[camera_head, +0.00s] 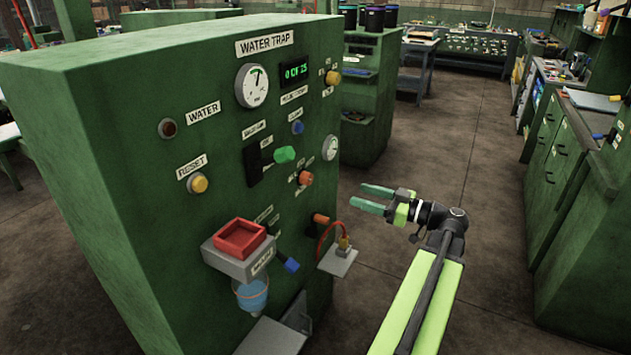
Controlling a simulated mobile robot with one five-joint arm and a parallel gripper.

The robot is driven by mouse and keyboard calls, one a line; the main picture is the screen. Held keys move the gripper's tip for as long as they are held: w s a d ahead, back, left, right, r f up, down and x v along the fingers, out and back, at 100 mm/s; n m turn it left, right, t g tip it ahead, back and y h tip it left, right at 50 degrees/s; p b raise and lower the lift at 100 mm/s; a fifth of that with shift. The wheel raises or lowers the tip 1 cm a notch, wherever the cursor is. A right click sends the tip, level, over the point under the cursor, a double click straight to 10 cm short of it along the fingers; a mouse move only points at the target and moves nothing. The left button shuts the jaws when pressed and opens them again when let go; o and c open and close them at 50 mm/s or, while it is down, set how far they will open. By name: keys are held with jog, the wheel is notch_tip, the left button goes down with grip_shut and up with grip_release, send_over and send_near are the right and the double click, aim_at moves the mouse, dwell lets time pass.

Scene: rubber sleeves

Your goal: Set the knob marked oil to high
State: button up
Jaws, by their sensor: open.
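A green cabinet marked WATER TRAP (264,43) fills the left and middle of the view. Its front holds several coloured knobs: a yellow knob (333,77) at the upper right, a blue knob (297,127), a green knob (284,154) and an orange knob (305,177). Small labels stand around the yellow and orange knobs, but I cannot read which says oil or where either knob points. My gripper (366,197) is open and empty, its green fingers pointing left toward the panel. It appears to the right of the orange knob, apart from it.
Green cabinets (560,150) line the right side. Open floor (460,150) lies behind my arm.

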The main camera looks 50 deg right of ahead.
aim_at(311, 180)
jog(key=x, duration=1.5)
jog(key=shift+w, duration=0.4)
jog(key=shift+c, duration=0.3)
grip_shut()
